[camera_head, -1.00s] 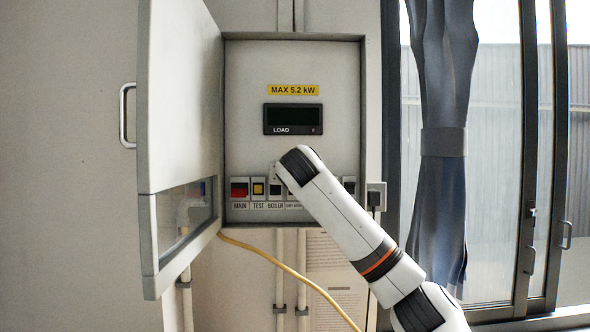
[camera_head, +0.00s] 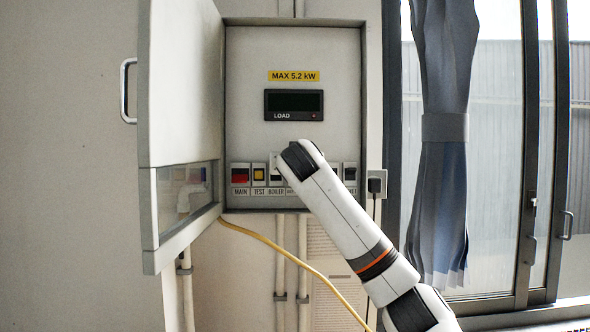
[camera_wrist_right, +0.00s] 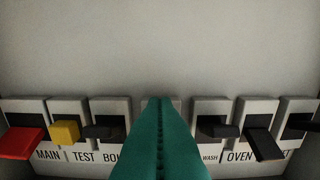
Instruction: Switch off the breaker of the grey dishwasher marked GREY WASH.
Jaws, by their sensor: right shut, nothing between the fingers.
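The breaker row stands low in the open cabinet (camera_head: 237,100). The wrist view shows the red MAIN lever (camera_wrist_right: 20,142), yellow TEST lever (camera_wrist_right: 65,132), a black lever at the partly covered BOILER label (camera_wrist_right: 102,131), a black lever (camera_wrist_right: 216,127) near a label ending in WASH (camera_wrist_right: 210,157), and the OVEN lever (camera_wrist_right: 264,144), which reaches lower. My right gripper (camera_wrist_right: 160,102) is shut, its green fingers in front of the breaker just right of BOILER. They hide its lever and label; I cannot tell whether they touch. GREY is not clearly readable. My left gripper is out of view.
The cabinet door (camera_head: 180,85) stands open on the left. A LOAD display (camera_head: 294,105) is dark with a small red light, below a MAX 5.2 kW label (camera_head: 294,76). A yellow cable (camera_head: 290,267) hangs below. A curtain (camera_head: 443,150) and window are right.

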